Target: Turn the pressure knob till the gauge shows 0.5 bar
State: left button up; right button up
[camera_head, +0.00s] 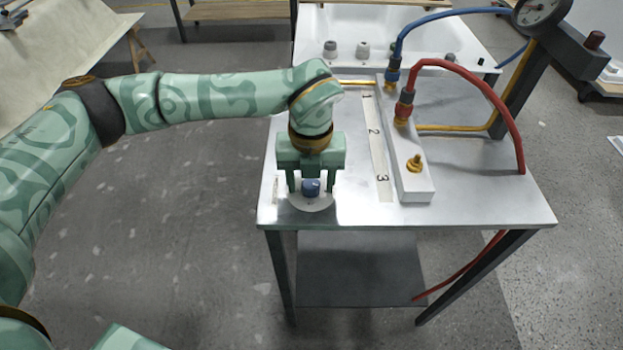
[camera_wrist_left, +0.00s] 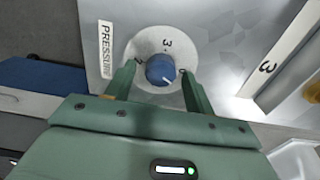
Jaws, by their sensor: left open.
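The blue pressure knob (camera_head: 311,187) sits on a pale round dial plate near the front left corner of the metal table. In the left wrist view the knob (camera_wrist_left: 160,69) has a white pointer line, and the plate (camera_wrist_left: 150,48) carries a "3" and other marks. A "PRESSURE" label (camera_wrist_left: 106,48) lies beside it. My left gripper (camera_head: 311,186) points down with its open fingers on either side of the knob; whether they touch it I cannot tell. The gauge (camera_head: 541,10) is at the top right, cut by the frame edge; its reading is too small to tell. My right gripper is not in view.
A white manifold block (camera_head: 415,185) stands right of the knob, with a strip numbered 1 to 3. A blue hose (camera_head: 435,18) and a red hose (camera_head: 480,85) rise from it. A white bathtub shell (camera_head: 385,22) is behind. The table's front right is clear.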

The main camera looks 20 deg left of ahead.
pick_arm(q)
jog(key=c, duration=1)
jog(key=m+p, duration=0.1)
jog(key=p, duration=0.1)
jog(key=shift+r+p, duration=0.3)
jog(key=shift+r, duration=0.1)
jog(key=shift+f+m, duration=0.15)
jog(key=shift+m, duration=0.25)
jog(key=shift+f, duration=0.15)
jog(key=o, duration=1)
